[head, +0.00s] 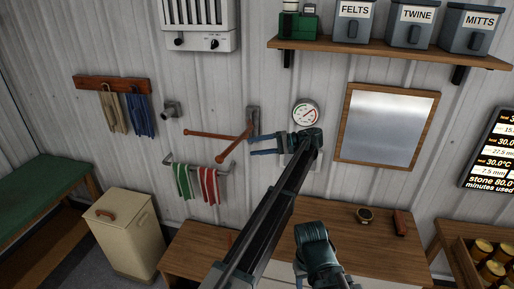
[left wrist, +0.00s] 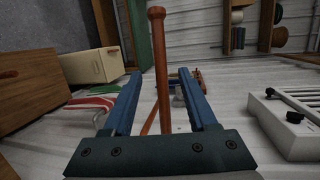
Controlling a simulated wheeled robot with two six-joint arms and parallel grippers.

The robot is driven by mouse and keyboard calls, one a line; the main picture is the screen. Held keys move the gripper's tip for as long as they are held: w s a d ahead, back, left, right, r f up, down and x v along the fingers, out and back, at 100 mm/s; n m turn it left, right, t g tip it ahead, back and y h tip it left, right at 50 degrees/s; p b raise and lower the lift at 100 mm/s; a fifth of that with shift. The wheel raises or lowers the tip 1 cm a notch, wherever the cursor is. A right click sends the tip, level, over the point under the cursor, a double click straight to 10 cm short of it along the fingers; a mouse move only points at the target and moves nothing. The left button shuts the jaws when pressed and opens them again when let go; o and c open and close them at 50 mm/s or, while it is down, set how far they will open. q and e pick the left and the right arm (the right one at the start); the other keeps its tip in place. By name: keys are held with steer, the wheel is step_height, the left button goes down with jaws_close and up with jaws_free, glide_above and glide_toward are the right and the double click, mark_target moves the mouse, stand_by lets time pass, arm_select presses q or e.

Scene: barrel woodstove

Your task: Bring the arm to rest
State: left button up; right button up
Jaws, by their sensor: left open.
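My left gripper (head: 252,146) is raised in front of the wall, its blue fingers pointing left and spread open. In the left wrist view its two fingers (left wrist: 160,74) stand well apart with nothing clasped. A wall rack with two reddish wooden arms (head: 207,134) hangs from a metal bracket (head: 253,121) just left of the fingertips. In the left wrist view one wooden arm (left wrist: 158,50) shows in the gap between the fingers; I cannot tell how deep it lies. A second wooden arm (left wrist: 149,119) slants behind. My right gripper is not in view.
A round gauge (head: 305,113) and framed mirror (head: 384,127) are on the wall near my gripper. A towel bar (head: 195,168) with striped towels hangs below the rack. A shelf (head: 390,51) is above, a wooden counter (head: 350,225) below.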

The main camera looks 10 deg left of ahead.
arm_select(q)
steer(key=s+a+f+m+t+h, duration=0.1)
steer(key=s+a+f+h, duration=0.15)
steer(key=s+f, duration=0.4)
steer(key=s+a+f+h, duration=0.1)
steer(key=s+f+h, duration=0.3)
steer(key=s, duration=0.6)
steer(key=s+a+f+m+t+h, duration=0.15)
steer(key=s+f+h, duration=0.3)
steer(key=s, duration=0.45)
steer(key=s+d+f+n+h, duration=0.2)
steer(key=s+d+f+h, duration=0.15)
steer(key=s, duration=0.65)
steer(key=s+d+f+m+b, duration=0.2)
steer(key=s+d+f+b, duration=0.1)
steer(key=d+f+b, duration=0.3)
steer(key=s+d+f+m+b, duration=0.2)
steer(key=s+d+f+b, duration=0.1)
steer(key=d+f+b, duration=0.3)
step_height(320, 180, down, 2)
steer(key=b, duration=0.2)
steer(key=shift+s+d+f+b, duration=0.15)
steer(key=shift+s+d+b, duration=0.1)
steer(key=shift+b, duration=0.15)
